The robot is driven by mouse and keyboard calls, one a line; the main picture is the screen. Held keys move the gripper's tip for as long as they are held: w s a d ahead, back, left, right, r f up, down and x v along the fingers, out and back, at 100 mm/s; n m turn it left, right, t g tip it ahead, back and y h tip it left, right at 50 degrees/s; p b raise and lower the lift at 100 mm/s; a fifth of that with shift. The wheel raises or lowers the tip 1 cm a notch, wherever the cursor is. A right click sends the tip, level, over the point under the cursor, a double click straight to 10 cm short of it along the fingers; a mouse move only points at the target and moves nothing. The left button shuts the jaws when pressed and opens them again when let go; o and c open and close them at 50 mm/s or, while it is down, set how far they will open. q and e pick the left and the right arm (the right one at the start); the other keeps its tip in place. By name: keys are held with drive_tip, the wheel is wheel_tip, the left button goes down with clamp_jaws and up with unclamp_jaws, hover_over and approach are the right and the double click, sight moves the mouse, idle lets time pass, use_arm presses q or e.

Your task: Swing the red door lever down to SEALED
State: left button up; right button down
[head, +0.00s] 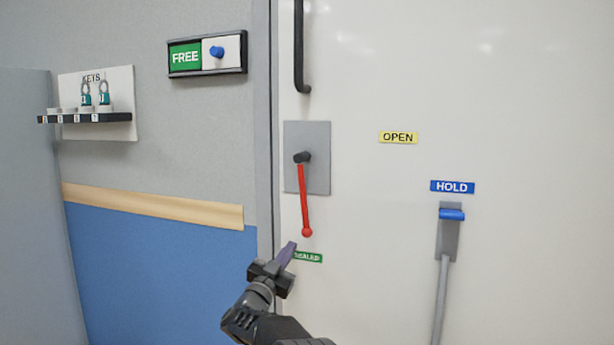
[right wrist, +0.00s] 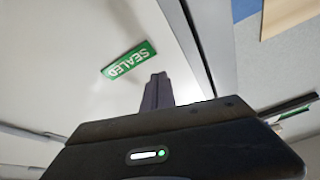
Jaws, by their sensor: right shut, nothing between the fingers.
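The red door lever (head: 304,200) hangs down from a black pivot on a grey plate (head: 320,150) on the white door. Its red ball end points nearly straight down, just above the green SEALED label (head: 308,257). The SEALED label also shows in the right wrist view (right wrist: 129,59). The yellow OPEN label (head: 398,137) is up and to the right of the lever. My right gripper (head: 288,252) is shut and empty, below the lever's ball and beside the SEALED label, apart from the lever. In the right wrist view its closed fingers (right wrist: 156,92) show, but no lever. My left gripper is not in view.
A black door handle (head: 301,50) is above the lever plate. A blue HOLD label (head: 452,187) and a blue-topped latch (head: 451,214) are to the right. A FREE slider sign (head: 207,53) and a key rack (head: 95,117) are on the left wall.

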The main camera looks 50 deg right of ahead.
use_arm(q)
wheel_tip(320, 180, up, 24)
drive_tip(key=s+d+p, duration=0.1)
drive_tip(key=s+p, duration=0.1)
drive_tip(key=p, duration=1.9)
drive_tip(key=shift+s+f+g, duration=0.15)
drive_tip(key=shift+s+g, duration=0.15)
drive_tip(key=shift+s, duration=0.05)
use_arm(e)
drive_tip(key=s+a+r+m+y, duration=0.2)
drive_tip(key=s+a+r+m, duration=0.3)
drive_tip(key=s+r+m, duration=0.1)
drive_tip(key=s+a+r+m+t+y, duration=0.1)
drive_tip(key=s+a+r+m+y, duration=0.1)
drive_tip(key=s+a+r+m, duration=0.3)
drive_tip(key=s+r, duration=0.3)
drive_tip(key=shift+s+a+r+m+t+y, duration=0.2)
drive_tip(key=shift+s+m+t+y, duration=0.1)
drive_tip(key=shift+s+m+y, duration=0.1)
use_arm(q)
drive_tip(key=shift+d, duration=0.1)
use_arm(e)
drive_tip(key=shift+d, duration=0.1)
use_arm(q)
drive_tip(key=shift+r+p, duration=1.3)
use_arm(e)
drive_tip(key=w+d, duration=0.7)
drive_tip(key=d, duration=0.2)
drive_tip(key=shift+w+f, duration=0.2)
drive_tip(key=shift+f, duration=0.05)
